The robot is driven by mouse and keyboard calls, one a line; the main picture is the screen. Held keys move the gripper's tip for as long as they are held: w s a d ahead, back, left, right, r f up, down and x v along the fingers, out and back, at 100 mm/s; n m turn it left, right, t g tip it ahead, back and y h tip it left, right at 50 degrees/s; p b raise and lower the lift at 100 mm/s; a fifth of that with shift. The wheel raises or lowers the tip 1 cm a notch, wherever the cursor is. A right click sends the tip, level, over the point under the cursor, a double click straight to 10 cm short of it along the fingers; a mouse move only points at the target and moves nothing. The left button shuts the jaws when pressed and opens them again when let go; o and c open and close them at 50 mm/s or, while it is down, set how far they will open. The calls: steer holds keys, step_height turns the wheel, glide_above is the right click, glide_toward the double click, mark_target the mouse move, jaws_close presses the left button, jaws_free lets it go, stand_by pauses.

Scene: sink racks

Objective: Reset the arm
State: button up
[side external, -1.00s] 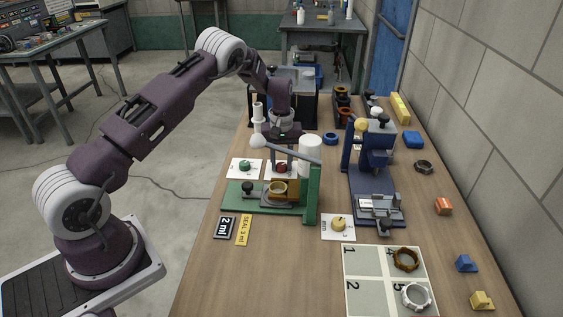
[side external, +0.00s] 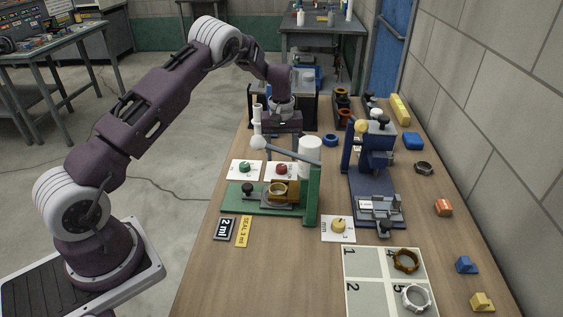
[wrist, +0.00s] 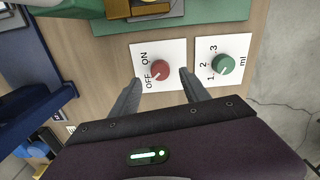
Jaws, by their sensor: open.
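My gripper (wrist: 160,80) is open and empty. In the wrist view its two fingers stand apart, either side of the red knob (wrist: 160,69) as seen from above. The red knob sits on a white OFF/ON plate (wrist: 175,48). The green knob (wrist: 223,64) is beside it on a white plate marked 1, 2, 3 ml. In the side view my gripper (side external: 280,134) hangs above and behind the red knob (side external: 282,169), clear of it. Its fingertips are hard to make out there.
A green lever press (side external: 312,205) stands in front of the knobs, its white-balled lever close below my gripper. A blue press (side external: 373,190) and a white cylinder (side external: 310,149) stand to the right. A numbered tray (side external: 370,283) with two rings lies at the front.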

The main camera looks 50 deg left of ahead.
steer(key=shift+r, duration=1.7)
steer(key=s+d+r+m+t, duration=0.15)
steer(key=s+d+r, duration=0.35)
steer(key=r, duration=0.5)
steer(key=s+d+r+m+t, duration=0.15)
steer(key=s+d+r, duration=0.35)
steer(key=r, duration=0.5)
steer(key=s+d+r+m, duration=0.2)
steer(key=s+r, duration=0.1)
steer(key=s, duration=0.3)
steer(key=s+d+r+m, duration=0.2)
steer(key=s+d, duration=0.1)
steer(key=s, duration=0.2)
steer(key=s+d+f+m+t, duration=0.2)
steer(key=s+m, duration=0.1)
steer(key=s, duration=1.1)
steer(key=shift+s+d+f+t, duration=0.2)
steer(key=shift+s+d+t, duration=0.1)
